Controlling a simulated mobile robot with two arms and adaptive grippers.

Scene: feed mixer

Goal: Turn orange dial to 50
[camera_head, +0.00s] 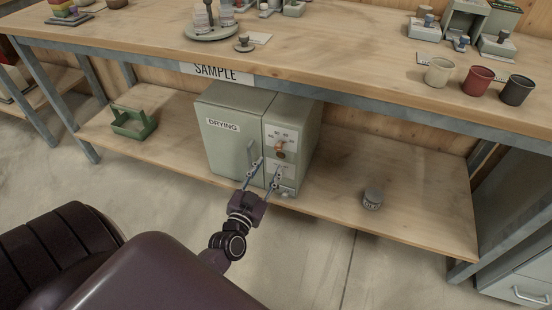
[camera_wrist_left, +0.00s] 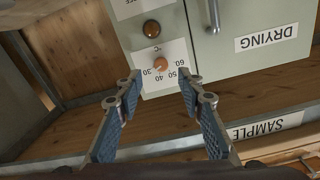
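The orange dial (camera_head: 280,148) is on the white control panel of the grey-green DRYING oven (camera_head: 232,133), on the lower shelf. In the left wrist view, upside down, the orange dial (camera_wrist_left: 160,63) sits by printed numbers 30, 40, 50 and 60. Its pointer is too small to read surely. My left gripper (camera_head: 268,171) is open and empty in front of the oven, below the dial in the head view. In the left wrist view its fingertips (camera_wrist_left: 159,80) are spread on either side of the dial, apart from it. My right gripper is not in view.
A brown round button or lamp (camera_wrist_left: 151,28) sits near the dial. The oven door handle (camera_head: 251,153) is close to my left fingers. The workbench top (camera_head: 330,60) overhangs the shelf. A grey jar (camera_head: 373,198) stands to the right and a green caddy (camera_head: 133,122) to the left.

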